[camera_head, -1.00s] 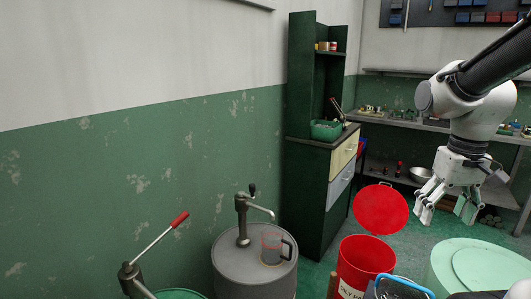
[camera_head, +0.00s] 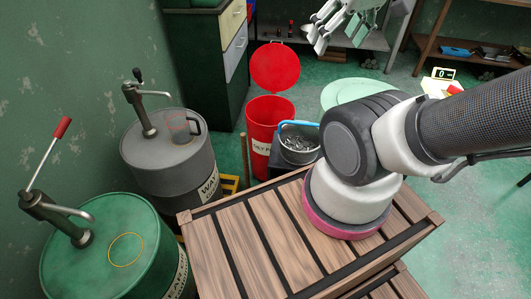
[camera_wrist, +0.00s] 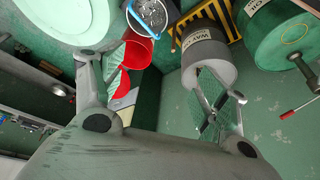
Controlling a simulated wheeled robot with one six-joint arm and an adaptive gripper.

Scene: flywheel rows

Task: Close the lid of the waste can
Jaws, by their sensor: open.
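The red waste can (camera_head: 262,118) stands on the floor in the head view, with a pale label on its front. Its round red lid (camera_head: 275,67) is raised, standing up behind the can's mouth. In the wrist view the can (camera_wrist: 138,52) and part of its lid (camera_wrist: 119,84) show beyond one finger, which partly hides the lid. My gripper (camera_head: 325,27) is at the top of the head view, above and to the right of the lid, apart from it. In the wrist view its fingers (camera_wrist: 165,95) are spread wide with nothing between them.
A metal bucket of small parts (camera_head: 298,146) with a blue handle stands beside the can. A grey drum (camera_head: 168,150) with a pump and jug, and a green drum (camera_head: 110,250), stand left. A pale green round-topped container (camera_head: 350,90) is to the right. A dark cabinet (camera_head: 205,70) stands behind.

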